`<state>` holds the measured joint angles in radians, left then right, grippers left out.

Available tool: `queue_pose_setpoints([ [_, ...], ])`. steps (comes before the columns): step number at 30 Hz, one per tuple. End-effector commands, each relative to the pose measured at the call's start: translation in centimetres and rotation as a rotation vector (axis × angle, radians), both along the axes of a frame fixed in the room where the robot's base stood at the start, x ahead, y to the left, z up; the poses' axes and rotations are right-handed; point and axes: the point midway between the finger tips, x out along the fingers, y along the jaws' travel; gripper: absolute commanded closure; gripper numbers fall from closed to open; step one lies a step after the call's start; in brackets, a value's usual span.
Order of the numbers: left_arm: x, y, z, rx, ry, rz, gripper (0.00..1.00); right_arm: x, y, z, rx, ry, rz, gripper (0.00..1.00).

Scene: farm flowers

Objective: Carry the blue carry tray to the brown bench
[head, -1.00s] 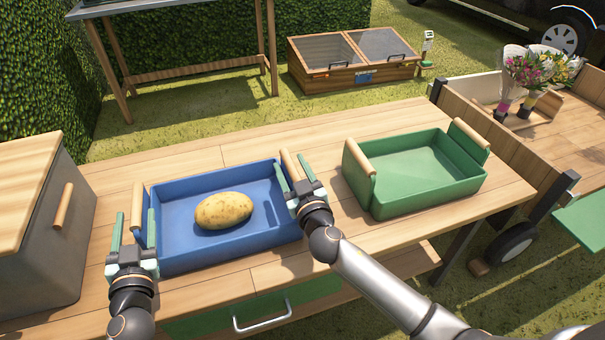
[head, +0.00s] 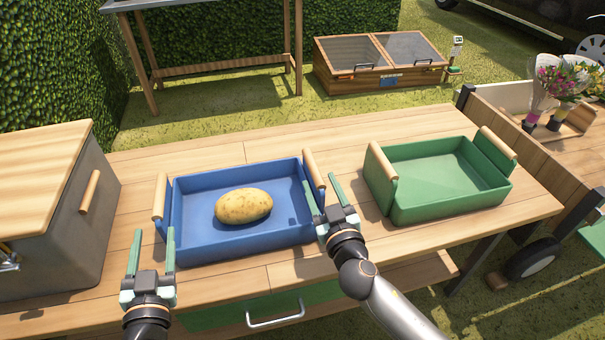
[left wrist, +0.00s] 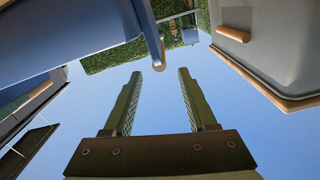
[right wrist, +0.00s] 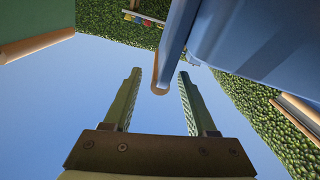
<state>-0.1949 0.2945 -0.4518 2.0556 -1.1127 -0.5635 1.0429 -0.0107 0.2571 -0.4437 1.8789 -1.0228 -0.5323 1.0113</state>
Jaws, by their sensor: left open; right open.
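The blue carry tray (head: 278,241) sits on a light wooden worktop, with a potato (head: 243,206) in it. Its wooden handles are at the left (head: 160,195) and right (head: 314,170) ends. My left gripper (head: 154,236) is open and empty, in front of the left handle; that handle's end shows beyond the fingertips in the left wrist view (left wrist: 155,48). My right gripper (head: 322,190) is open by the near end of the right handle, which shows close to the fingertips in the right wrist view (right wrist: 160,89). A brown wooden-legged bench (head: 222,69) stands behind on the grass.
A green tray (head: 450,203) stands right of the blue one. A grey box with a wooden lid (head: 75,235) is close on the left. A cart with flower bouquets (head: 552,88) is at the right. A cold frame (head: 380,82) stands on the grass behind.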

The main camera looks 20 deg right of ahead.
Motion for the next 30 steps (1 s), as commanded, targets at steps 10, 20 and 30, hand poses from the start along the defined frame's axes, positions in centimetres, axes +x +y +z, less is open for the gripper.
queue_pose_setpoints([
  [10, 0.0, 0.0, 0.0, 0.0, 0.0, 0.0, 0.43, -5.0, 0.0, 0.0, 0.001, 0.001, 0.0, 0.43],
  [20, 0.0, 0.0, 0.0, 0.0, 0.0, 0.0, 0.43, -5.8, 0.0, 0.0, -0.001, -0.001, 0.0, 0.43],
  [30, 0.0, 0.0, 0.0, 0.0, 0.002, -0.003, 0.43, -5.8, 0.1, 0.0, 0.0, 0.001, 0.003, 0.43],
])
